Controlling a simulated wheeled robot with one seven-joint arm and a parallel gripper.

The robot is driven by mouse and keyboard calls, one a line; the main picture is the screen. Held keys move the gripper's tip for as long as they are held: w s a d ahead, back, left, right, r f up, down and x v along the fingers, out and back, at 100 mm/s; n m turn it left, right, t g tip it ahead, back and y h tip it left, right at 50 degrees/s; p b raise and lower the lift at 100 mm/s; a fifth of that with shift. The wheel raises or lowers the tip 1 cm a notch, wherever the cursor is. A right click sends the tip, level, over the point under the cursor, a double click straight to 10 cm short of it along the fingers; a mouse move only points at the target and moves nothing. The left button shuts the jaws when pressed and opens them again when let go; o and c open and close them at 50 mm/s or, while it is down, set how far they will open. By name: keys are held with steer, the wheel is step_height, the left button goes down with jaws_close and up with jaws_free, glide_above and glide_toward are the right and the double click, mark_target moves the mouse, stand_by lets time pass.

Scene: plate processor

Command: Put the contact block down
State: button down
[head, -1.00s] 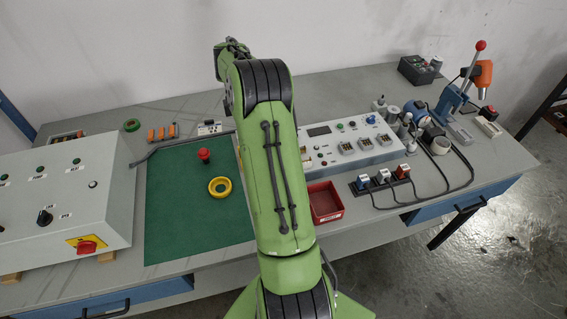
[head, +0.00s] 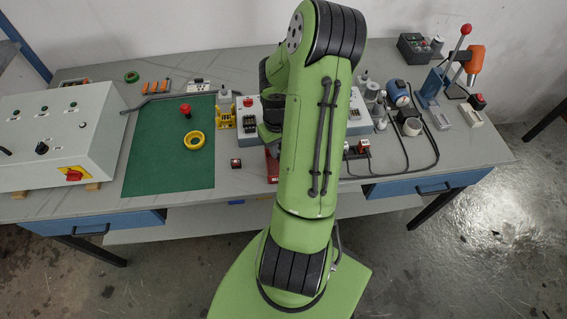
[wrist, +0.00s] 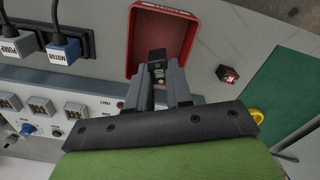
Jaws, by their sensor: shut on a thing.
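My gripper (wrist: 160,84) points down at the red tray (wrist: 136,45) in the wrist view. Its two grey fingers are shut on a small dark block with light markings, the contact block (wrist: 157,70). The block shows against the inside of the tray; whether it touches the tray floor I cannot tell. In the head view the red tray (head: 271,168) is mostly hidden behind my arm, and the gripper's fingers and the held block are hidden.
A small dark block with a red top (head: 236,163) lies on the bench left of the tray. The green mat (head: 165,160) carries a yellow ring (head: 194,140) and a red knob (head: 185,109). A white panel (wrist: 50,125) and plugged cables (wrist: 66,45) lie close by.

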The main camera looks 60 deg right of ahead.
mark_target(279, 159)
step_height(279, 159, down, 6)
steer(key=shift+d+f+b, duration=0.1)
steer(key=shift+b, duration=0.25)
steer(key=shift+s, duration=0.1)
steer(key=shift+f, duration=0.1)
steer(key=c, duration=1.3)
jaws_free()
